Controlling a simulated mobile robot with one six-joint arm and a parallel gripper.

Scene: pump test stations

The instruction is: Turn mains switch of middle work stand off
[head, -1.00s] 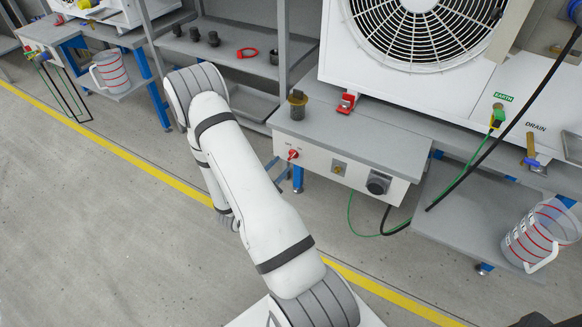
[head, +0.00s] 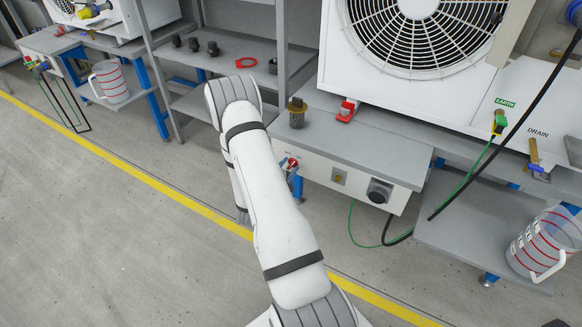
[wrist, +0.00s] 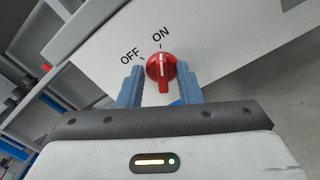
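The red mains switch (wrist: 160,68) is a round knob on the white front panel (wrist: 210,40) of the middle work stand. Its white pointer line points at the ON mark, with OFF to its left. My gripper (wrist: 159,72) is open, its two blue fingers on either side of the knob. A small gap shows at the left finger; at the right finger I cannot tell whether it touches. In the head view the switch (head: 292,163) shows at the panel's left end, just beside my gripper (head: 293,177), which my arm partly hides.
The floor in front is clear.

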